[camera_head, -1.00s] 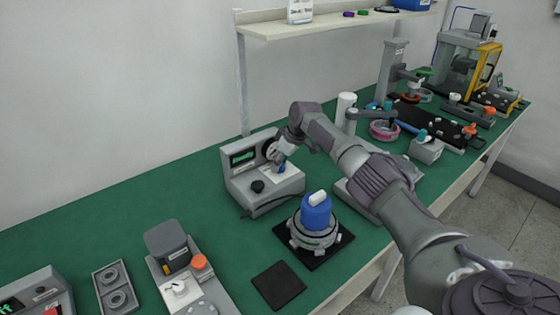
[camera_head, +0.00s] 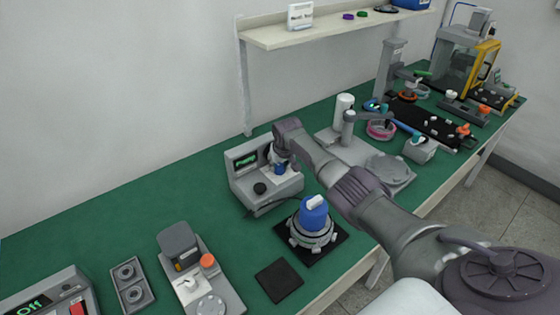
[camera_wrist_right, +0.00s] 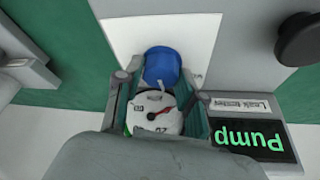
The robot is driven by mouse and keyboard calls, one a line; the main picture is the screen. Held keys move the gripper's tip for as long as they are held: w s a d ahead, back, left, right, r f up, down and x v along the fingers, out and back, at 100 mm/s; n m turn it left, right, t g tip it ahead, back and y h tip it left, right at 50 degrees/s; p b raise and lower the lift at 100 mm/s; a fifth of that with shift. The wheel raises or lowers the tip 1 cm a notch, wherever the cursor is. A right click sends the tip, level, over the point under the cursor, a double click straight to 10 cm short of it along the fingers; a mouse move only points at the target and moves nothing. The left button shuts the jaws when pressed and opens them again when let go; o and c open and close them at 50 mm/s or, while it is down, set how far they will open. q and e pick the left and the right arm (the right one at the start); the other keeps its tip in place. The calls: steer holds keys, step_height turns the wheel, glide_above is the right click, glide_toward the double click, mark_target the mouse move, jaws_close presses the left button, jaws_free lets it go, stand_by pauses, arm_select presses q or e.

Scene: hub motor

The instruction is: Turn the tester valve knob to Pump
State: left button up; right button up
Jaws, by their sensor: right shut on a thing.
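The leak tester (camera_head: 238,178) is a grey box on the green bench with a lit green display (camera_head: 246,160). In the right wrist view, upside down, the display (camera_wrist_right: 255,140) reads "Pump". The blue valve knob (camera_wrist_right: 162,65) sits on a white plate on the tester, and a round gauge with a red needle (camera_wrist_right: 150,118) shows beside it. My right gripper (camera_wrist_right: 157,80) has a finger on each side of the blue knob and is shut on it. In the head view my right gripper (camera_head: 280,158) is at the tester's front, partly covering the gauge. My left gripper is not in view.
A black knob (camera_head: 260,188) is on the tester's front. A blue-capped hub motor (camera_head: 314,218) stands close in front on a black mat (camera_head: 333,247). A grey station with an orange button (camera_head: 207,261) is to the left. A shelf (camera_head: 330,29) hangs above.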

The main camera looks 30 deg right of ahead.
steer(key=shift+f+m, duration=0.1)
steer(key=shift+m, duration=0.5)
steer(key=o, duration=0.9)
steer(key=shift+c, duration=0.2)
steer(key=shift+r, duration=0.25)
steer(key=v, duration=1.1)
steer(key=shift+a+r, duration=0.25)
steer(key=shift+s+f, duration=0.1)
